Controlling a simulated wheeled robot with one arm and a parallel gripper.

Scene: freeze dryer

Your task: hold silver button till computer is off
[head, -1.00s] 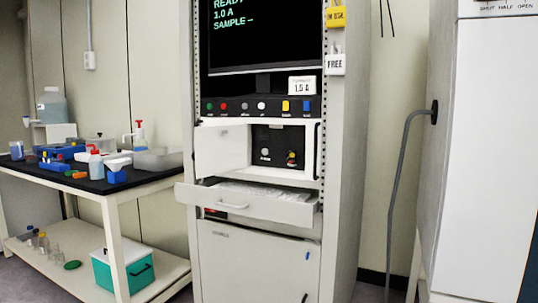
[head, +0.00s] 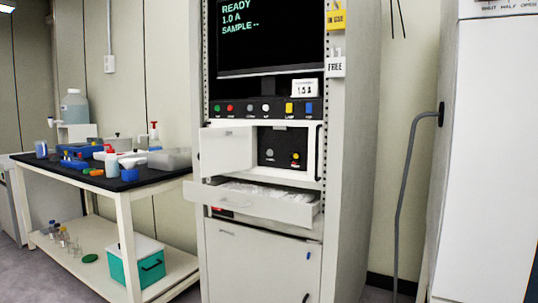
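The computer screen (head: 268,38) near the top of the rack is lit, with green text reading READY, 1.0 A and SAMPLE. Below it, a dark button strip (head: 225,110) holds green, red, grey, white, yellow and blue buttons. The grey button (head: 250,107) looks silvery. A second silver round button (head: 269,153) is on the black panel (head: 283,142) inside an open compartment, left of a yellow and red control (head: 296,156). I cannot tell which is the task's silver button. My gripper is not in view.
The compartment door (head: 225,150) is swung open to the left. A tall white cabinet (head: 497,150) stands right, with a grey hose (head: 403,195).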

